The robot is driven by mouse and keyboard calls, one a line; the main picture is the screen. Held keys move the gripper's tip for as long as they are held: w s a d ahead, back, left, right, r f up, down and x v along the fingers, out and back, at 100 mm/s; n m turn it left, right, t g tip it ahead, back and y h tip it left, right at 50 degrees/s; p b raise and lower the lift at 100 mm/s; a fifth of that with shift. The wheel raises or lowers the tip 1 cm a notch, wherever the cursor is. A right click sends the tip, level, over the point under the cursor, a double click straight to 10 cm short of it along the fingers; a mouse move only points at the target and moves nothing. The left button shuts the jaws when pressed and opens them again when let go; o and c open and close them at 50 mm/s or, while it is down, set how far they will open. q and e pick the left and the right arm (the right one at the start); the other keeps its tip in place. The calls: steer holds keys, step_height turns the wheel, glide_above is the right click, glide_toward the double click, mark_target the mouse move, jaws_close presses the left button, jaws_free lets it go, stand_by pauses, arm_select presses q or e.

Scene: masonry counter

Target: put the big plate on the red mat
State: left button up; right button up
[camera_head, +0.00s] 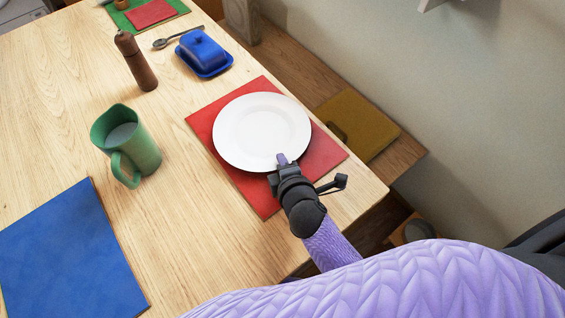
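The big plate (262,128) is white and round. It appears to lie over the red mat (262,192), with its left and upper rim close to the mat's edges and red showing around it. My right gripper (283,163) is at the plate's near rim, with a finger tip overlapping the rim. Whether the fingers are closed on the rim or apart is too small to tell. Whether the plate's underside touches the mat is also not clear. My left gripper is out of view.
A green pitcher (138,140), a brown mill (136,62), a blue butter dish (203,52) and a spoon (176,37) stand or lie left of the plate. A blue mat (70,255) is at the lower left. A bench with a yellow-brown cushion (357,123) adjoins the wall.

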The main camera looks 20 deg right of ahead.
steer(key=shift+r, duration=0.1)
steer(key=shift+s+r, duration=0.15)
steer(key=shift+s, duration=0.15)
steer(key=p+v, duration=0.3)
steer(key=v, duration=0.7)
steer(key=shift+s+r, duration=0.15)
steer(key=shift+s, duration=0.25)
steer(key=shift+s+r, duration=0.1)
steer(key=shift+s, duration=0.15)
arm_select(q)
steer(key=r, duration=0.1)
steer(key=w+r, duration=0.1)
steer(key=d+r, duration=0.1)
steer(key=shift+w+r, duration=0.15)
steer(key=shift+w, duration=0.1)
